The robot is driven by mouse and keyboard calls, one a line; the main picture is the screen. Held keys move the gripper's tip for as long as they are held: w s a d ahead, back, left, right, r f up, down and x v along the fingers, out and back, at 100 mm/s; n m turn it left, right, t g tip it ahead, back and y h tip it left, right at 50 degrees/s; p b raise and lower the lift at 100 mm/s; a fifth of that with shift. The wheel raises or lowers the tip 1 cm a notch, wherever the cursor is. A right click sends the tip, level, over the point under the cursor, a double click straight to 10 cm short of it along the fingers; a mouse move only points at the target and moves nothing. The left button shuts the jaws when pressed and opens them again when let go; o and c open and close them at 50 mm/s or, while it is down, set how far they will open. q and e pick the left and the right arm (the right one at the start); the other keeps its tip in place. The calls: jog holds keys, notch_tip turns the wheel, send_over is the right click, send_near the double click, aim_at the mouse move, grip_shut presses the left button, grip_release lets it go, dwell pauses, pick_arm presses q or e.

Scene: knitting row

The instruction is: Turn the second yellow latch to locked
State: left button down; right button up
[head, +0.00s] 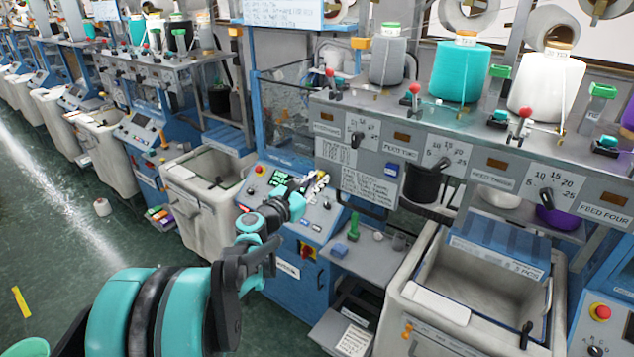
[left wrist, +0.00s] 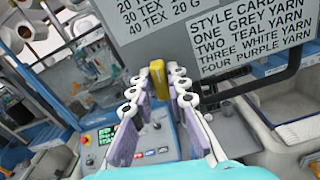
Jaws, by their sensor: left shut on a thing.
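My left gripper (head: 318,184) is in front of the blue machine's upper control panel, just below the white sign boards. The left wrist view shows its two jointed fingers (left wrist: 158,100) closed around a small upright yellow latch (left wrist: 158,76). My right gripper is not in view.
A grey shelf (head: 372,262) with a green part (head: 353,226) is to the right. A white bin (head: 205,185) stands left. Yarn cones (head: 460,72) stand on the rail above.

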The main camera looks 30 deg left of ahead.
pick_arm(q)
jog(key=shift+d+f+m+b, duration=0.15)
jog(key=shift+m+b, duration=0.5)
jog(key=shift+m, duration=3.25)
jog(key=shift+d+f+m+b, duration=0.1)
jog(key=shift+m+b, duration=0.55)
jog(key=shift+m, duration=3.55)
jog(key=c, duration=1.5)
grip_release()
jog(key=shift+c, duration=0.2)
jog(key=shift+s, duration=0.1)
